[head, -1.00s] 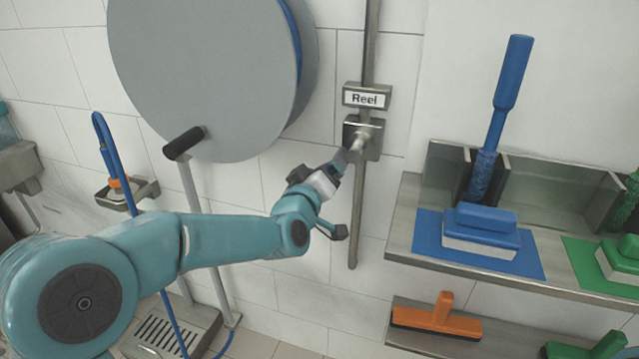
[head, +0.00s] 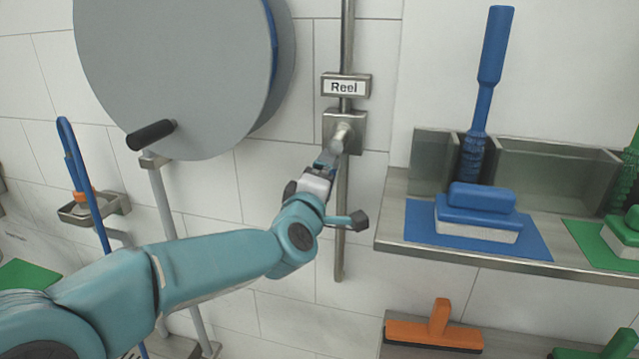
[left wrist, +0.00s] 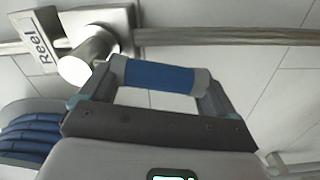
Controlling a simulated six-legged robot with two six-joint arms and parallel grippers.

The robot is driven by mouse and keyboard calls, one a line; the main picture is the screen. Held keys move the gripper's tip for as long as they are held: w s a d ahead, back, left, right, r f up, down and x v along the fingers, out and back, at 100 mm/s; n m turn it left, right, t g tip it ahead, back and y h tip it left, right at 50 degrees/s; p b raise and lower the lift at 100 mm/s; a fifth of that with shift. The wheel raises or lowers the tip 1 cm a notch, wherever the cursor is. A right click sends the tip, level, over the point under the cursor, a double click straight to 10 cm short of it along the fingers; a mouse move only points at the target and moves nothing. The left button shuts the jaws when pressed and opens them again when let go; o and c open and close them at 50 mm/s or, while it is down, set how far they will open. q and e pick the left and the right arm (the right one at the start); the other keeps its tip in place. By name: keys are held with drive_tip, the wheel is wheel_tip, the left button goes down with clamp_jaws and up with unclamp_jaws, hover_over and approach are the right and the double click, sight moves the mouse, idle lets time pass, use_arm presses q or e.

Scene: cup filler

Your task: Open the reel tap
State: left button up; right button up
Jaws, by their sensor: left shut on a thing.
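The reel tap (head: 345,131) is a metal valve on a square wall plate, on a vertical pipe below the "Reel" sign (head: 345,86). In the left wrist view the round metal tap body (left wrist: 88,60) shows at upper left. My left gripper (head: 325,168) is at the tap, just below and left of its body. It is shut on the tap's handle, whose blue sleeve (left wrist: 158,75) lies between the fingertips in the wrist view. The handle is mostly hidden by the gripper in the head view. My right gripper is not in view.
A large grey hose reel (head: 175,75) with a black-handled crank (head: 150,135) is at upper left. A steel shelf (head: 470,258) with a blue brush (head: 485,90) and blocks is close on the right. An orange squeegee (head: 435,330) lies below. Bare tiled wall surrounds the pipe.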

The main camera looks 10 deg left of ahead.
use_arm(q)
drive_tip(key=shift+r, duration=0.1)
idle(0.3)
drive_tip(key=o, duration=1.1)
drive_tip(key=shift+o, duration=0.6)
drive_tip(key=shift+w+d, duration=0.1)
drive_tip(key=s, duration=1.6)
drive_tip(key=shift+s+a, duration=0.2)
drive_tip(key=shift+a, duration=0.1)
